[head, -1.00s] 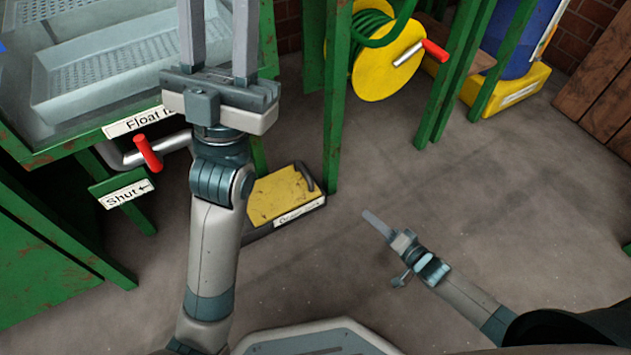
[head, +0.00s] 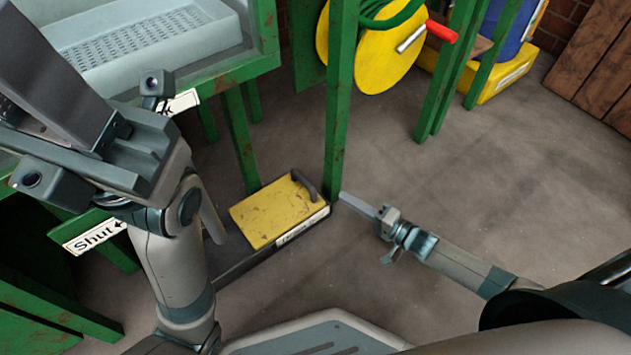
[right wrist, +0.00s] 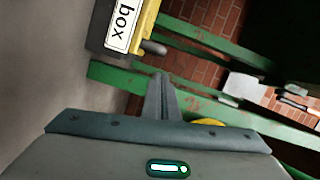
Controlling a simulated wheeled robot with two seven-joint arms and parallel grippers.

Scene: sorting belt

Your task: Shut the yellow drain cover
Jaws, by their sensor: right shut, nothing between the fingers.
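The yellow drain cover (head: 272,215) is a scuffed flat plate low at the floor, with a dark handle (head: 305,186) at its far right corner and a white label along its front edge. A dark area (head: 229,252) shows beside it at the lower left. The cover, handle and label also show at the top of the right wrist view (right wrist: 148,22). My right gripper (head: 346,196) is shut and empty, its tips just right of the cover and apart from the handle. My left gripper (head: 50,80) is raised at the upper left, its fingers spread and partly out of frame.
A green post (head: 337,110) stands right behind the cover's handle corner. A yellow hose reel (head: 385,60) stands behind. Floor at right is clear.

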